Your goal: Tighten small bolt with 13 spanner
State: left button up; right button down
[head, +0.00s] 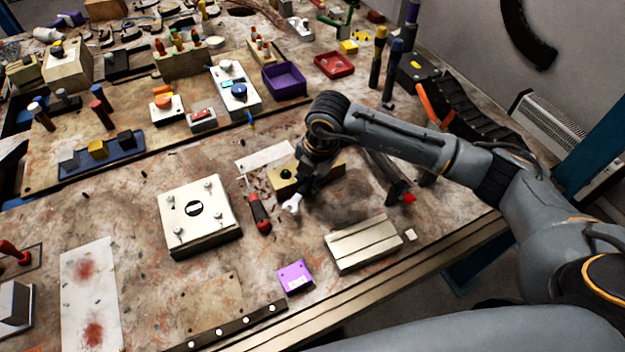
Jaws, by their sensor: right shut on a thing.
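My right gripper (303,190) reaches in from the right and points down over the middle of the bench. It is shut on a silver spanner (292,204), whose open-ended head sticks out below the fingers toward the left. The rest of the spanner is hidden by the gripper. A white square plate (196,190) on a dark base stands left of the gripper, with several small bolts standing up near its corners. I cannot tell which is the small bolt. The spanner head is apart from this plate. My left gripper is not in view.
A red and black screwdriver (259,212) lies between plate and spanner. A brass-coloured block (283,183) sits just behind the gripper. A grooved metal block (360,244) and a purple box (294,277) are nearer the front edge. The back is crowded; bare wood shows around the plate.

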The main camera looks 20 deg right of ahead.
dwell(0.3)
jog(key=shift+w+a+m, duration=0.55)
jog(key=shift+m, duration=0.45)
jog(key=shift+f, duration=0.1)
jog(key=shift+w+a+f+m+h+b, duration=0.1)
jog(key=shift+w+a+m+h+b, duration=0.35)
jog(key=shift+m, duration=0.45)
jog(key=shift+w+d+m, duration=0.15)
jog(key=shift+m, duration=0.25)
jog(key=shift+r+t, duration=0.2)
jog(key=shift+t, duration=0.1)
